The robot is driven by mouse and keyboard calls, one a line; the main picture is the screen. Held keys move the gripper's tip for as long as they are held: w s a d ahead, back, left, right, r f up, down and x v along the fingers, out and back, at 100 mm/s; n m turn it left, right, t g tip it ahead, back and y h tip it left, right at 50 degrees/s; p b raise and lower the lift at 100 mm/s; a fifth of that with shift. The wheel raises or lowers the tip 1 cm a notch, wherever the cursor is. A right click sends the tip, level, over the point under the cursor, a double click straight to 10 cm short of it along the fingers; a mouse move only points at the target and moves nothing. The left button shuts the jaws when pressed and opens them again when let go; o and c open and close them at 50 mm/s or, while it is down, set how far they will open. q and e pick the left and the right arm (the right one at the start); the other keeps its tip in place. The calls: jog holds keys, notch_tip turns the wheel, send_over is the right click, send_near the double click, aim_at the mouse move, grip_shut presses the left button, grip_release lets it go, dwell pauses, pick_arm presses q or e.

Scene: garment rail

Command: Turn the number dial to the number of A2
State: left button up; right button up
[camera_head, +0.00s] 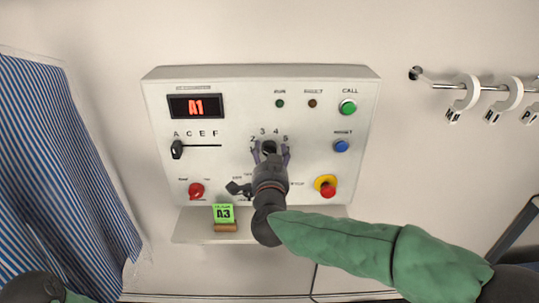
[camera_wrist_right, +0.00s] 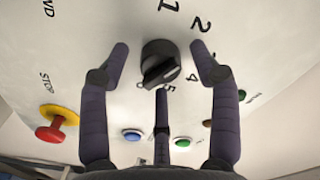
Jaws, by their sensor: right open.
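The number dial is a black round knob (camera_wrist_right: 160,62) on the white control panel (camera_head: 362,110); in the head view its top (camera_head: 269,147) shows below the printed 3 and 4. My right gripper (camera_head: 271,155) is in front of the panel. Its dark fingers (camera_wrist_right: 160,55) are open on both sides of the knob, with visible gaps in the wrist view. A third finger lies below the knob. The knob's raised grip is tilted; its exact number is unclear. The red display (camera_head: 195,106) reads A1. The letter slider (camera_head: 177,149) is at A. My left gripper is out of view.
A green A3 card (camera_head: 223,213) stands on the ledge (camera_head: 190,228). Around the dial are a red knob (camera_head: 196,190), a red-yellow stop button (camera_head: 326,187), blue (camera_head: 341,146) and green (camera_head: 347,107) buttons. Striped cloth (camera_head: 60,170) hangs left; a rail (camera_head: 445,85) is right.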

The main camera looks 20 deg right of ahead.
jog(key=v, duration=1.1)
jog(key=shift+s, duration=0.35)
jog(key=shift+a, duration=0.1)
